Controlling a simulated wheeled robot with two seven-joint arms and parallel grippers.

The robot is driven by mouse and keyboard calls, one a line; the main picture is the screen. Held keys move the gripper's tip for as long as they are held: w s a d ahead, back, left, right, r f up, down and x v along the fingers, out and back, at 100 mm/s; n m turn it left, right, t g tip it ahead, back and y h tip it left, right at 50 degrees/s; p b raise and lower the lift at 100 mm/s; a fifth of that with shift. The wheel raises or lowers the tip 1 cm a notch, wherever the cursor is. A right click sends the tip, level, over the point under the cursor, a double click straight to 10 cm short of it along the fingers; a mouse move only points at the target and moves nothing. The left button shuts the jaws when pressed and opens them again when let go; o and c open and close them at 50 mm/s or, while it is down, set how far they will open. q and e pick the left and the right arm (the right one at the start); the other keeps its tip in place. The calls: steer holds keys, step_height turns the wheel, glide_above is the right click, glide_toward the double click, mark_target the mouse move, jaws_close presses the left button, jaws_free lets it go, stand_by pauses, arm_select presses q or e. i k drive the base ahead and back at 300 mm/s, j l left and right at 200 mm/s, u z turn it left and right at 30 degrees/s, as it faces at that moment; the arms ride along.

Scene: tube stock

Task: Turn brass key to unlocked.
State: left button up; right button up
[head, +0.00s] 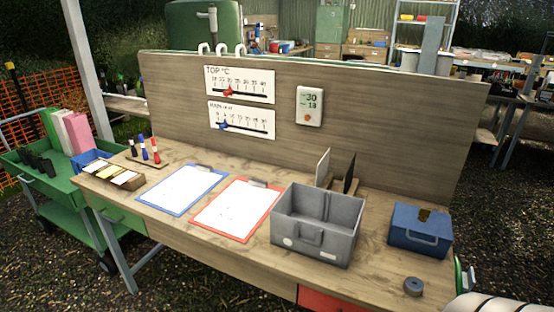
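A small brass-coloured piece (425,214), which looks like the brass key or its lock, sits on top of a blue metal box (410,238) at the right end of the workbench. The box has a handle on its front and looks closed. The brass piece is too small to tell which way the key is turned. Neither of my grippers shows in the head view.
A grey open bin (318,225) stands left of the blue box on the wooden bench (225,258). A dark grey ring (413,286) lies near the front edge. Red (236,209) and blue (183,189) clipboards lie further left. A wooden panel (400,120) rises behind.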

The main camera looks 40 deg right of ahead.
mark_target(424, 212)
steer(key=k+z, duration=0.15)
steer(key=z, duration=1.85)
